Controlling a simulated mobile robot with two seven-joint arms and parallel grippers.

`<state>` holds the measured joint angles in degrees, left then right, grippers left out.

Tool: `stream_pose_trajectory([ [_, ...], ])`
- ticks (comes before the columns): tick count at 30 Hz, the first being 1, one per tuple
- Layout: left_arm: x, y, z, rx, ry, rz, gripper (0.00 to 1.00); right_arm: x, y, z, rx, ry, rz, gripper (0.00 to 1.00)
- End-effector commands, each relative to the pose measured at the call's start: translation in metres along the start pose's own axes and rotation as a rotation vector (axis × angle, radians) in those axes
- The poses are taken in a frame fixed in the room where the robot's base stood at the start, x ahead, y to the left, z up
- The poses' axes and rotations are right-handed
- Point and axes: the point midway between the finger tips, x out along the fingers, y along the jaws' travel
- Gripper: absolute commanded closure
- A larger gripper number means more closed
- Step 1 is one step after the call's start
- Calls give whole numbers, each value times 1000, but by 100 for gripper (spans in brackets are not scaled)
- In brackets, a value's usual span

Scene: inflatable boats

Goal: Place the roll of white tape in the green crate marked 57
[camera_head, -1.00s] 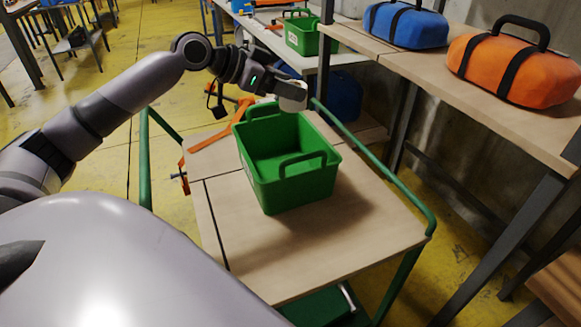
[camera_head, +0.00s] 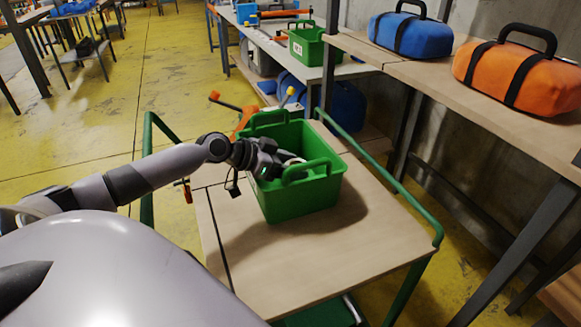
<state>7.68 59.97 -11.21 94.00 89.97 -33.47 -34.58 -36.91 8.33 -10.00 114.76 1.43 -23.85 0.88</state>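The green crate (camera_head: 310,195) stands on the wooden top of a green-railed cart. No number is legible on it. My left gripper (camera_head: 285,162) reaches in from the left, over the crate's near-left wall and down into its opening. The roll of white tape (camera_head: 292,158) shows as a small pale piece at the gripper's end, inside the crate's outline. The gripper appears shut on it, though the fingertips are mostly hidden. My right gripper is not in view.
An orange tool (camera_head: 243,117) lies behind the crate on the cart (camera_head: 290,255). Another green crate (camera_head: 313,48) stands on a shelf behind. A blue bag (camera_head: 410,35) and an orange bag (camera_head: 525,78) rest on the right bench. The cart's front is clear.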

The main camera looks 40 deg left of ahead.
Motion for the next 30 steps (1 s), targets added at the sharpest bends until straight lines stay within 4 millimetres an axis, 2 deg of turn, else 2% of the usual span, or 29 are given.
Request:
stream_pose_trajectory([
  [23,7,0,14,0,-2,1,72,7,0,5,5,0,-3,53],
  [24,7,1,14,0,-3,2,38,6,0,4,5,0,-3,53],
  [26,8,1,15,0,-5,2,19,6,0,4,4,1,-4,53],
  [27,8,1,15,0,-5,2,16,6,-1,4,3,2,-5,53],
  [30,8,1,16,0,-7,3,16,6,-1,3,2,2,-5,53],
])
